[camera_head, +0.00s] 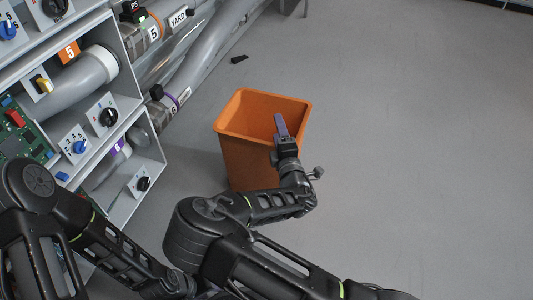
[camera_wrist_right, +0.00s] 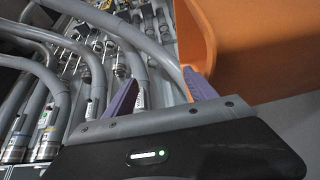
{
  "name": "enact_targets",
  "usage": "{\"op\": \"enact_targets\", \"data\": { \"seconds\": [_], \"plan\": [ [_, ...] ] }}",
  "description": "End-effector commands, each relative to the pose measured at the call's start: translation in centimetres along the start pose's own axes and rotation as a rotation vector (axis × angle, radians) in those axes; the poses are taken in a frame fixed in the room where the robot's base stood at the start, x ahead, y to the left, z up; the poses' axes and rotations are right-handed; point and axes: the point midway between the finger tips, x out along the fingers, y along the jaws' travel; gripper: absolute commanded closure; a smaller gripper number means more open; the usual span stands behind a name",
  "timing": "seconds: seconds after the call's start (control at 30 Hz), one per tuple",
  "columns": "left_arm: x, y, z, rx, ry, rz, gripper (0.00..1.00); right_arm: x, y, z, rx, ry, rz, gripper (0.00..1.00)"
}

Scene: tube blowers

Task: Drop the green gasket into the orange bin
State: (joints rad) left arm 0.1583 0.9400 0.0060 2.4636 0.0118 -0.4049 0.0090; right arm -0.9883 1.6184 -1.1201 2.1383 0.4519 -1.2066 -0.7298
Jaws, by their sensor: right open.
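The orange bin (camera_head: 240,158) stands upright on the floor in the middle of the head view, its open top towards me. The bin (camera_wrist_right: 262,45) fills the upper right there, beside the right finger. I see no green gasket; the bin's bottom is largely hidden.
A grey rack (camera_head: 130,65) with switches, pipes and a circuit board (camera_head: 20,135) stands at the left. Large grey pipes (camera_head: 200,65) run behind it. A small black piece (camera_head: 239,59) lies on the floor beyond the bin. The floor at the right is clear.

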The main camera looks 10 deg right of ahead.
Motion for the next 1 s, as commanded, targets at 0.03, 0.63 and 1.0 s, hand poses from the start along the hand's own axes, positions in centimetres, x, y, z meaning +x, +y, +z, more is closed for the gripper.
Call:
{"op": "enact_targets", "data": {
  "seconds": [0.03, 0.63, 1.0],
  "plan": [
    [-0.4, 0.1, 0.0, 0.0, -0.002, 0.0, 0.64, -0.7, 0.2, 0.0, 0.0, -0.001, -0.002, 0.35],
    [-0.7, 0.2, 0.1, 0.0, -0.004, 0.0, 0.64, -2.1, 0.0, 0.0, 0.0, 0.0, 0.0, 0.35],
    [-0.7, 0.2, 0.1, 0.0, -0.004, 0.0, 0.64, -2.1, 0.0, 0.0, 0.001, 0.0, 0.0, 0.35]
  ]
}}
